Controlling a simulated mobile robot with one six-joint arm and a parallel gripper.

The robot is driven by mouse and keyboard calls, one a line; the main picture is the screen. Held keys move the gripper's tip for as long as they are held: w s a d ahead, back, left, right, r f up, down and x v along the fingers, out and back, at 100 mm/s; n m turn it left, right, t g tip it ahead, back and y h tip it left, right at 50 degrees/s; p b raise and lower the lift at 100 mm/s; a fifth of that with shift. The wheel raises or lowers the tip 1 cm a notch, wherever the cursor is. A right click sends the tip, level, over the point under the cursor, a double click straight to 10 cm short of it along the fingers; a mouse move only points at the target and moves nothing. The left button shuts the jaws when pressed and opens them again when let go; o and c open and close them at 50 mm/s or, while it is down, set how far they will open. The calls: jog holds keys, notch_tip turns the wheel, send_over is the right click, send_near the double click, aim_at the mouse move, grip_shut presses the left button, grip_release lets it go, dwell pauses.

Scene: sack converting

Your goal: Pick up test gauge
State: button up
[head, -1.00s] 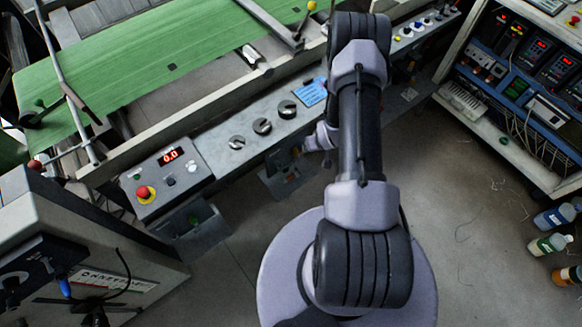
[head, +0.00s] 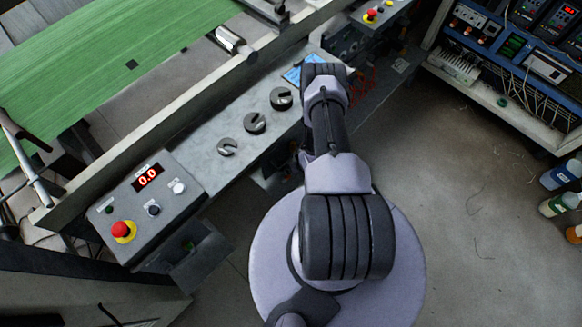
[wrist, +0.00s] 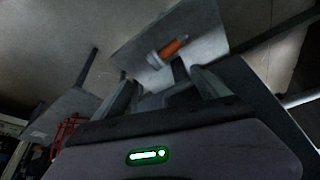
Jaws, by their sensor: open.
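In the wrist view an orange-handled piece with a pale collar (wrist: 170,49) lies on a light grey plate (wrist: 205,38). It may be the test gauge, but the view is dim and I cannot tell for certain. My gripper (wrist: 165,87) is open and empty, with the piece beyond its fingertips and apart from them. In the head view my arm hides the gripper and this piece. Three round dark slotted pieces, small (head: 228,147), middle (head: 255,123) and large (head: 281,98), sit in a row on the grey ledge; I cannot tell whether they are gauges or knobs.
A control box (head: 145,205) with a red 0.0 display and red button stands left on the ledge. A blue sheet (head: 296,75) lies near my arm. The green web machine (head: 90,75) is behind. An instrument rack (head: 515,60) and bottles (head: 558,203) stand right.

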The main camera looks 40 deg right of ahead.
jog(key=b+x, duration=0.2)
jog(key=x, duration=0.1)
jog(key=b+x, duration=0.1)
jog(key=x, duration=0.3)
jog(key=b+x, duration=0.2)
jog(key=x, duration=0.2)
jog(key=shift+a+f+b, duration=0.25)
jog(key=shift+b, duration=0.05)
jog(key=shift+r, duration=0.1)
jog(key=shift+c, duration=0.5)
grip_shut()
jog(key=shift+s+a, duration=0.1)
